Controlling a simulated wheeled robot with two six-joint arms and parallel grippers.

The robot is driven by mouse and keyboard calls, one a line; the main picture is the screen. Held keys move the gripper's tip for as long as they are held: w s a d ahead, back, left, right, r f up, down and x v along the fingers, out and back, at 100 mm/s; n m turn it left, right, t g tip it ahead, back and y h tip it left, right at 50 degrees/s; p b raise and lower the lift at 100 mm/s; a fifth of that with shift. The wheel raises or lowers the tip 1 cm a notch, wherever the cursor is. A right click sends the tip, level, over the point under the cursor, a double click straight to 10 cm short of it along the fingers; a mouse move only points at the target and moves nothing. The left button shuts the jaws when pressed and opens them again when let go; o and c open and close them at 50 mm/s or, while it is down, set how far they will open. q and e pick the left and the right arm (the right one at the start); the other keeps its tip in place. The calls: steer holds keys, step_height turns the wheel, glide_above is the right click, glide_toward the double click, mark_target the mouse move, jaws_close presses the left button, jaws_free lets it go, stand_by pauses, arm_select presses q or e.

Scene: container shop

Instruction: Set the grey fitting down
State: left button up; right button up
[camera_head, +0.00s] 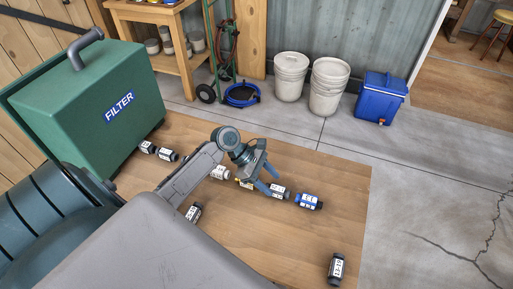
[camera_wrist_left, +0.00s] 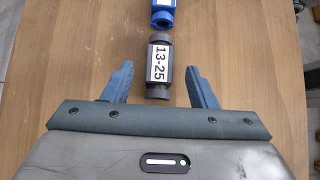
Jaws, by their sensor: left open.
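A dark grey fitting (camera_wrist_left: 158,92) with a white label reading 13-25 lies on the wooden table top. In the left wrist view it lies between the tips of my left gripper (camera_wrist_left: 159,72), with a visible gap on each side. My left gripper (camera_head: 269,183) is open in the head view, low over the table, and the grey fitting (camera_head: 279,192) shows beside its fingers. The fitting appears to lie flat, and neither finger visibly touches it. My right gripper is not in view.
A blue fitting (camera_head: 309,201) lies just beyond the grey one. Several other labelled fittings lie about, including a dark one (camera_head: 335,268) near the front right. A green FILTER box (camera_head: 95,110) stands at the left. The table's right part is mostly clear.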

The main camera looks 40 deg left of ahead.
arm_select(q)
steer(key=v, duration=0.6)
steer(key=shift+s+a+r+b, duration=0.1)
steer(key=shift+a+r+b, duration=0.15)
steer(key=shift+b, duration=0.15)
steer(key=shift+s+a+r, duration=0.1)
steer(key=shift+a+r, duration=0.2)
steer(key=shift+r, duration=0.1)
